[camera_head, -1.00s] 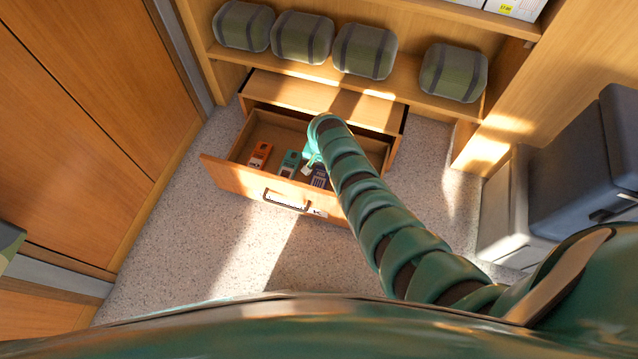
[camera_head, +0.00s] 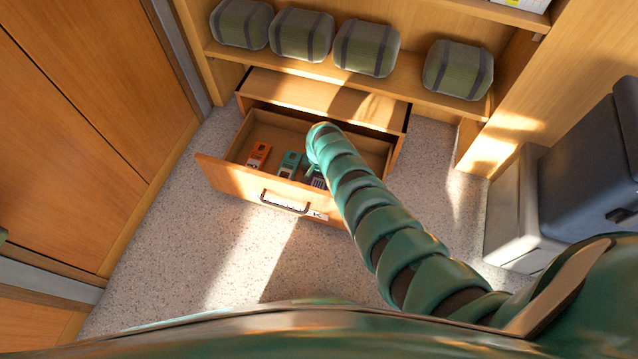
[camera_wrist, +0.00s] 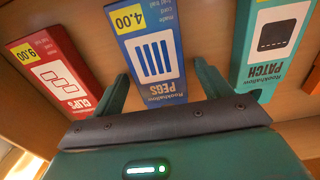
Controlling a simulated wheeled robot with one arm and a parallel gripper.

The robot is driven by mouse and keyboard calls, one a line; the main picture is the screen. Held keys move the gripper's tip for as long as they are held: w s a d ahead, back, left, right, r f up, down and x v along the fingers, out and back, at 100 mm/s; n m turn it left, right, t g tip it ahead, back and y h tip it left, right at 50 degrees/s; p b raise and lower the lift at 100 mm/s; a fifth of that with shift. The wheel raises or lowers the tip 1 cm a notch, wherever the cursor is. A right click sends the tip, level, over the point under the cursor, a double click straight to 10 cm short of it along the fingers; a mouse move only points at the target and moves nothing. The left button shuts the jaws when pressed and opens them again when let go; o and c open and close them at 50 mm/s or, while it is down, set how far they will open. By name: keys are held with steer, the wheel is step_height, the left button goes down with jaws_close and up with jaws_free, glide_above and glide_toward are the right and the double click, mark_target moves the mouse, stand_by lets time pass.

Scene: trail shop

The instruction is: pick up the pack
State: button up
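Several flat packs lie in the open drawer (camera_head: 225,175). In the wrist view a blue pack marked PEGS (camera_wrist: 158,62) lies in the middle. A red pack marked CLIPS (camera_wrist: 55,72) is on its left and a teal pack marked PATCH (camera_wrist: 272,45) on its right. My gripper (camera_wrist: 162,70) is open, with one finger on each side of the blue pack and nothing held. In the head view my gripper (camera_head: 314,165) is inside the drawer and partly covers the blue pack (camera_head: 318,182). The red pack is hidden there.
An orange pack (camera_head: 258,155) lies at the drawer's left. Several green rolled bundles (camera_head: 302,35) sit on the shelf above. A dark grey box (camera_head: 590,165) stands at the right, and wooden panels (camera_head: 90,120) at the left. Carpet in front of the drawer is clear.

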mark_target(320, 179)
steer(key=c, duration=0.9)
steer(key=shift+r+p, duration=3.4)
steer(key=shift+r, duration=1.6)
